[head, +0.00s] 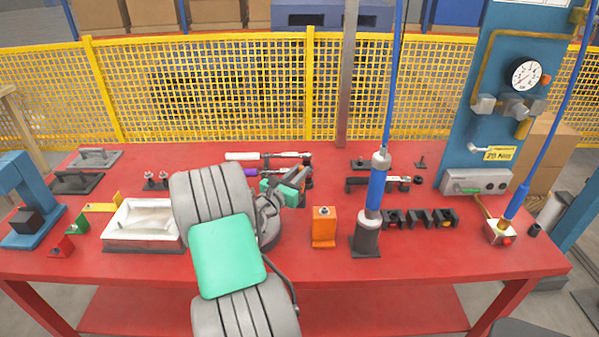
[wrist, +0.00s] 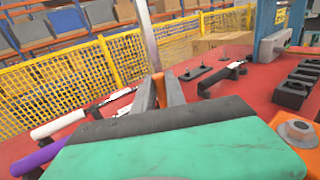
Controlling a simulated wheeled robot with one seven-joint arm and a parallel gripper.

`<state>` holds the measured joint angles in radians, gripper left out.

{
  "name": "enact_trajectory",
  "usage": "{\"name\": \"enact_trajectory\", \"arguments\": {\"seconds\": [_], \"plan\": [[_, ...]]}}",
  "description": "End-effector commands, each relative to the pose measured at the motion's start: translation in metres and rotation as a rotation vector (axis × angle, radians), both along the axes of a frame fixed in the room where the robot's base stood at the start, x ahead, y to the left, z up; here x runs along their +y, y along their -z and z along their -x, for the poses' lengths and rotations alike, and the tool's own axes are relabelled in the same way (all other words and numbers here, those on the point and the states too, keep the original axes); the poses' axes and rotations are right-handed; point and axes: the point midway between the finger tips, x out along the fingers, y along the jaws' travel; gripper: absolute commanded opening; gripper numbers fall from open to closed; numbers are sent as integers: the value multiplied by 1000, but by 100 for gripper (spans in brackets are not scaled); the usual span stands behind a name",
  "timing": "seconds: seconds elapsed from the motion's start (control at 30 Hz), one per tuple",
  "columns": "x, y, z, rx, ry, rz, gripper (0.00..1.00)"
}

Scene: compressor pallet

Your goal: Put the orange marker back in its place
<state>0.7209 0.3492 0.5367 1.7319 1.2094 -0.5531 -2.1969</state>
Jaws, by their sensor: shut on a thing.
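My gripper (head: 303,176) reaches over the middle of the red table, pointing away from me. In the wrist view its fingers (wrist: 160,92) are close together, shut on a small orange piece (wrist: 175,92), which I take to be the orange marker. Most of it is hidden by the fingers, so its full shape cannot be told. Red (head: 62,247), green (head: 77,225) and yellow (head: 103,207) angled pieces stand at the left of the table. An orange block (head: 324,227) with a nut on top stands right of my arm; it also shows in the wrist view (wrist: 297,131).
White-handled (head: 243,156) and purple-handled (head: 262,175) tools lie near my gripper. A blue-and-grey cylindrical tool (head: 375,195) stands upright on the right, beside several black blocks (head: 418,218). A white tray (head: 145,245) sits left of my arm. A yellow fence (head: 230,85) runs behind.

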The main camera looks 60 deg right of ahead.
Motion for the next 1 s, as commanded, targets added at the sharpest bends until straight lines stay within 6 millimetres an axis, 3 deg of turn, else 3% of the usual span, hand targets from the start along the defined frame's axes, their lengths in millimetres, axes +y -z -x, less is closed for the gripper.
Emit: {"name": "enact_trajectory", "arguments": {"seconds": [0.47,0.5,0.8,1.0], "plan": [[0,10,0,0,0,0,0],[0,10,0,0,0,0,17],[0,10,0,0,0,0,41],[0,10,0,0,0,0,41]]}}
